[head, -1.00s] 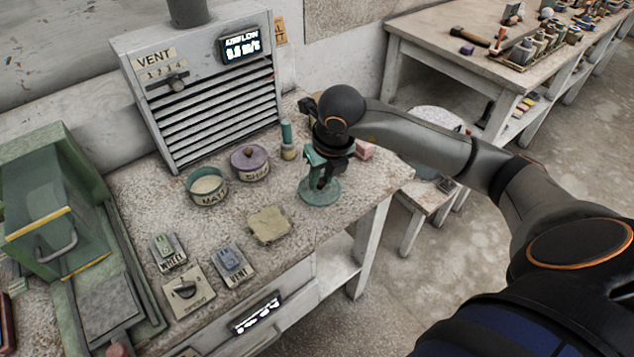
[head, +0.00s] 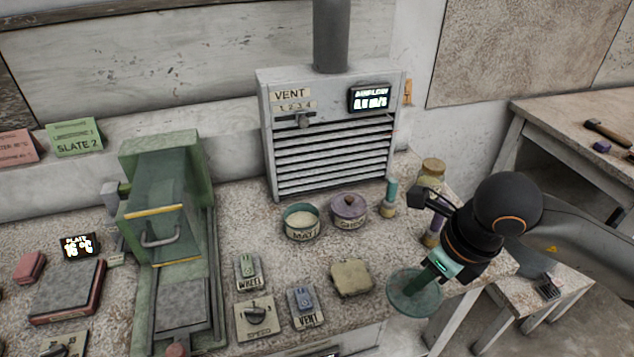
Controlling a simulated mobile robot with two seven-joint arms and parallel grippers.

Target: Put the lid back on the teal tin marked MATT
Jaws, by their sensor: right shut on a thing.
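The teal tin marked MATT (head: 302,222) stands upright and open on the bench, showing pale powder inside. The teal lid (head: 411,294) is a round disc at the bench's right front edge, to the right of and nearer than the tin, apart from it. My right gripper (head: 432,270) comes down from the upper right and is shut on the lid, hiding the part it grips. I cannot tell whether the lid clears the bench top. My left gripper is not in view.
The vent unit (head: 333,135) is behind. A beige pad (head: 351,278) lies left of the lid. A jar (head: 433,172) stands behind my gripper.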

